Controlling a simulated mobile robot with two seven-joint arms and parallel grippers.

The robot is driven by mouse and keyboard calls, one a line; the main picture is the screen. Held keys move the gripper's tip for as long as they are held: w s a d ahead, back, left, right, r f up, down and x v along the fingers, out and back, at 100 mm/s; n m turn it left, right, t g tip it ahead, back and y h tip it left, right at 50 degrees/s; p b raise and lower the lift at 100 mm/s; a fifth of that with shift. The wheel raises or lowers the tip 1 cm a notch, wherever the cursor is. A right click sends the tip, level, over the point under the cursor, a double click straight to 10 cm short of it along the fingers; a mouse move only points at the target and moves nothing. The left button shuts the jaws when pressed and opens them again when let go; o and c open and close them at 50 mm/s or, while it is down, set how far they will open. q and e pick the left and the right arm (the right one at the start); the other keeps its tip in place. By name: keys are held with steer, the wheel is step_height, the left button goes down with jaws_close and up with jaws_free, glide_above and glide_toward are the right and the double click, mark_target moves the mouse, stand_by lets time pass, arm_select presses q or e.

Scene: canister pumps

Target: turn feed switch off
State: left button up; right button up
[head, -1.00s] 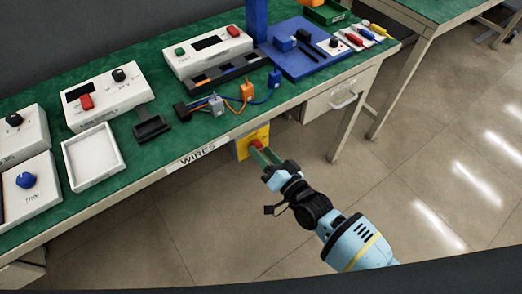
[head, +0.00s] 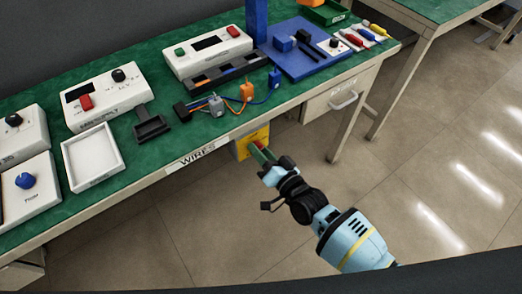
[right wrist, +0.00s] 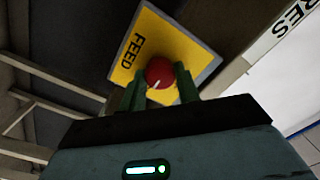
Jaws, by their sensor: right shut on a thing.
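The feed switch is a red round knob (right wrist: 160,74) on a yellow plate (right wrist: 142,40) marked FEED. The plate also shows in the head view (head: 243,145), fixed below the front edge of the bench near the WIRES label. My right gripper (right wrist: 160,82) has its green fingers on both sides of the red knob and is shut on it. A white mark on the knob is partly visible. In the head view my right gripper (head: 262,155) reaches up to the plate and mostly hides the knob. My left gripper is in neither view.
The green bench top (head: 150,150) above carries several white boxes with knobs, a white tray (head: 92,160), orange and grey wire connectors and a blue stand (head: 300,50). A drawer (head: 338,92) is to the right of the plate. The floor in front is clear.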

steer(key=shift+n, duration=0.3)
steer(key=shift+n+h+p, duration=0.4)
steer(key=shift+n+p, duration=0.8)
steer(key=shift+n, duration=7.2)
steer(key=o, duration=1)
steer(key=shift+p+v, duration=0.35)
steer(key=shift+v, duration=3.6)
